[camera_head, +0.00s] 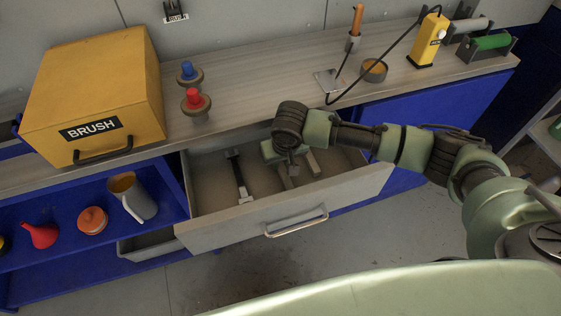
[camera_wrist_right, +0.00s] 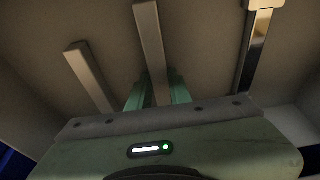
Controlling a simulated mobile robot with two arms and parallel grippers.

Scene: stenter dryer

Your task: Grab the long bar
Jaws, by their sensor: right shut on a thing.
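A long grey bar (camera_wrist_right: 151,45) runs between the two green fingers of my right gripper (camera_wrist_right: 157,93), which is shut on it. In the head view my right gripper (camera_head: 283,158) reaches down into the open drawer (camera_head: 215,205), and the bar (camera_head: 286,182) shows partly below it. A shorter grey bar (camera_wrist_right: 90,78) lies beside it in the drawer, also seen in the head view (camera_head: 313,164). A dark bar with shiny metal ends (camera_head: 238,175) lies on the other side; it also shows in the wrist view (camera_wrist_right: 258,45). My left gripper is not in view.
The drawer front with its handle (camera_head: 297,222) faces me. On the worktop (camera_head: 240,85) stand a yellow BRUSH box (camera_head: 95,90), a blue button (camera_head: 188,70), a red button (camera_head: 195,101) and a yellow device (camera_head: 428,42). A blue shelf (camera_head: 60,215) holds a jug (camera_head: 134,196).

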